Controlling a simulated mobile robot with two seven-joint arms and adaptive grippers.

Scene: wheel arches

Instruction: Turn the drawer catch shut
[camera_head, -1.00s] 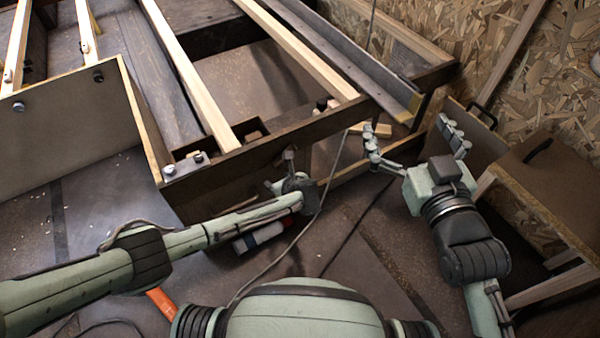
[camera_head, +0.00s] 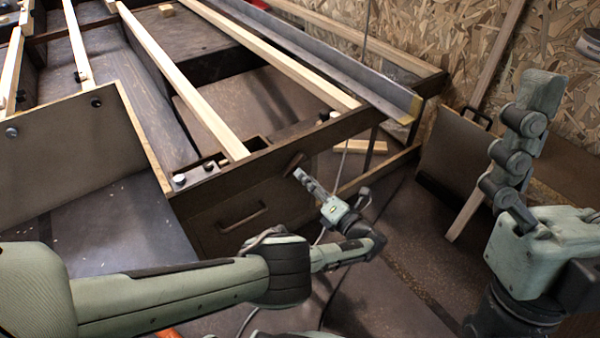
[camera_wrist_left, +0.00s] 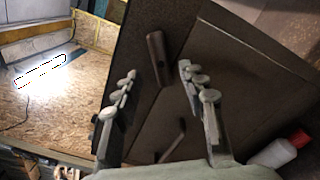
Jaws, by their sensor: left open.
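The drawer front (camera_head: 225,220) is a dark panel with a bar handle (camera_head: 243,217), set under the bench's front rail. The catch (camera_head: 293,164), a small brown bar, sits slanted near the panel's upper right. In the left wrist view the catch (camera_wrist_left: 155,58) stands nearly upright between the fingers, with the handle (camera_wrist_left: 172,140) below it. My left gripper (camera_head: 304,179) is open just in front of the catch, with no clear contact. It also shows in the wrist view (camera_wrist_left: 158,76). My right gripper (camera_head: 522,135) is raised at the right, away from the drawer; its finger opening is unclear.
The bench frame carries pale wooden slats (camera_head: 190,85) and a metal angle rail (camera_head: 330,62). A hinged panel (camera_head: 75,150) stands at the left. A brown panel with a black handle (camera_head: 455,155) leans at the right. A red-capped bottle (camera_wrist_left: 280,150) shows in the wrist view.

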